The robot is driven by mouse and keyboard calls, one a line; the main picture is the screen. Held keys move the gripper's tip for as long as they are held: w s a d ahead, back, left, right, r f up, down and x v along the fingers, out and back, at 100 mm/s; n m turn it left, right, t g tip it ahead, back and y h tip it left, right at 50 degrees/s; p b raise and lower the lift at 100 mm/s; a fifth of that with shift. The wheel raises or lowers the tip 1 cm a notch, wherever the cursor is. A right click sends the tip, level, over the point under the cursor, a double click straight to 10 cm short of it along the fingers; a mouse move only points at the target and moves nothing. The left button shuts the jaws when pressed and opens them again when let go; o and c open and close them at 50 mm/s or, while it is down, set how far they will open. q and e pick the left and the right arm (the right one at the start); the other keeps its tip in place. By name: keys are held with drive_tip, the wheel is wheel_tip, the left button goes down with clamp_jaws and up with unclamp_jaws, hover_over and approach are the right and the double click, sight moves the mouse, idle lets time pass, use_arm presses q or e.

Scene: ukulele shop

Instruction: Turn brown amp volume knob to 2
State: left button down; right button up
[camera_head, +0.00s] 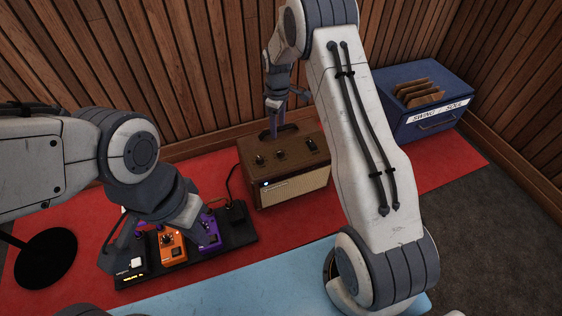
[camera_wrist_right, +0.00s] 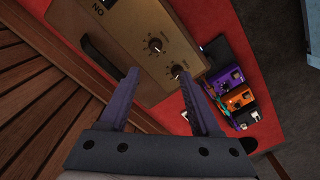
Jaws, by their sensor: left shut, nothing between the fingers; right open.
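The brown amp (camera_head: 297,190) stands on the red mat, with small dark knobs on its top panel. In the right wrist view, one knob (camera_wrist_right: 155,45) lies ahead of the fingertips and another knob (camera_wrist_right: 177,71) is close to the right-hand fingertip. Their markings are too small to read. My right gripper (camera_head: 277,128) is open above the back of the amp top; its two purple fingers also show in the right wrist view (camera_wrist_right: 157,78) with nothing between them. My left gripper (camera_head: 108,262) is shut and empty by the pedalboard; its fingertips are not clearly visible.
A black pedalboard (camera_head: 240,236) with orange (camera_head: 173,247) and purple (camera_head: 210,230) pedals stands left of the amp. A blue box (camera_head: 395,108) with brown packets stands at the right. The amp's dark handle (camera_wrist_right: 103,55) lies near the right fingers. A wooden wall is behind.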

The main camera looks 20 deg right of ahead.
sight(281, 151)
drive_tip(key=f+b, duration=0.2)
drive_tip(key=f, duration=0.2)
drive_tip(key=f+b, duration=0.2)
drive_tip(key=f, duration=0.2)
drive_tip(key=d+f+b, duration=0.1)
drive_tip(key=f+b, duration=0.1)
drive_tip(key=f, duration=0.2)
drive_tip(key=shift+w+f, duration=0.2)
drive_tip(key=shift+f, duration=0.05)
use_arm(q)
wheel_tip(281, 151, down, 7)
drive_tip(key=shift+r, duration=0.1)
use_arm(e)
clamp_jaws()
